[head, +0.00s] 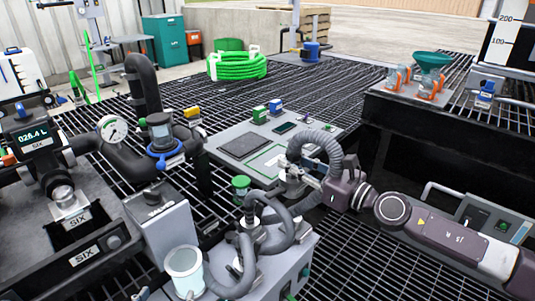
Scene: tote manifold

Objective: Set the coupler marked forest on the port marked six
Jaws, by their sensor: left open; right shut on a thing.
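My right gripper (308,178) reaches in from the right and is shut on a metallic coupler (290,187) with a grey ribbed hose (318,138) looping over it. It is held above the front edge of a grey panel; its marking is not legible. A port (66,200) with a silver collar stands at the left, with plates marked SIX below it. A meter reading 028.4 L (34,137), also marked SIX, is above that port. The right gripper is far to the right of the port. I cannot make out my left gripper.
A grey box (290,265) with dark hoses and a green-capped fitting (240,185) stand near the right gripper. A black pipe with a gauge (112,129) and a blue-ringed valve (165,152) lie between it and the port. Open grating (335,85) is behind.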

